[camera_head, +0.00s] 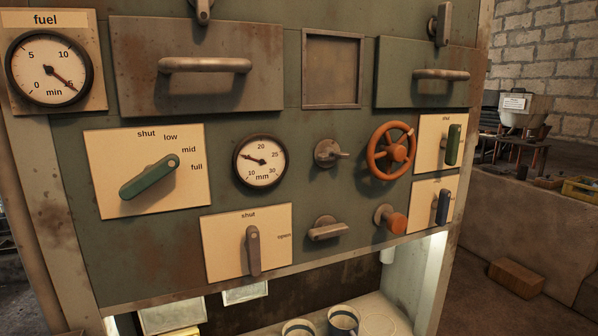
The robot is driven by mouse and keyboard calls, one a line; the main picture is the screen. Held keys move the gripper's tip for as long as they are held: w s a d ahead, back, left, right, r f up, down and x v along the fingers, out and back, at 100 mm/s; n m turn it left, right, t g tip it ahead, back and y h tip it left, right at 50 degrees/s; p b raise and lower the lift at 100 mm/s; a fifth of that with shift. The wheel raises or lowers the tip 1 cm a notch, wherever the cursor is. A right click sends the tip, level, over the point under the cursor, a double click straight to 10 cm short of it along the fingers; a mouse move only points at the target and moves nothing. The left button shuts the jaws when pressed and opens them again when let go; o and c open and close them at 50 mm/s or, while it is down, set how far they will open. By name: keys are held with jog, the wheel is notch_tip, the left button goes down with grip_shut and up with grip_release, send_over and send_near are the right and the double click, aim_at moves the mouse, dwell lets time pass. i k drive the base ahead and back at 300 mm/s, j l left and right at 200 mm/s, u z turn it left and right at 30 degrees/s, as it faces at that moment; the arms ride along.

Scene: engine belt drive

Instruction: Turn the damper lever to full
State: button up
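A green lever (149,177) sits on a cream plate (190,195) at the left of the panel. The plate is marked shut, low, mid and full in an arc, left to right. The lever is tilted, with its upper right end pointing at about mid. I see no word "damper" on any plate. A grey lever (253,251) on a lower plate marked shut and open stands upright, its top end towards shut. My gripper is not in view.
A fuel gauge (49,68), a mm gauge (260,161), an orange handwheel (391,151), an orange knob (391,220) and small grey knobs stick out nearby. Drawer handles (205,65) protrude above. Two cups (343,321) stand below. The space before the green lever looks clear.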

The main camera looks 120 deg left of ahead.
aim_at(152, 174)
jog(key=u, duration=4.9)
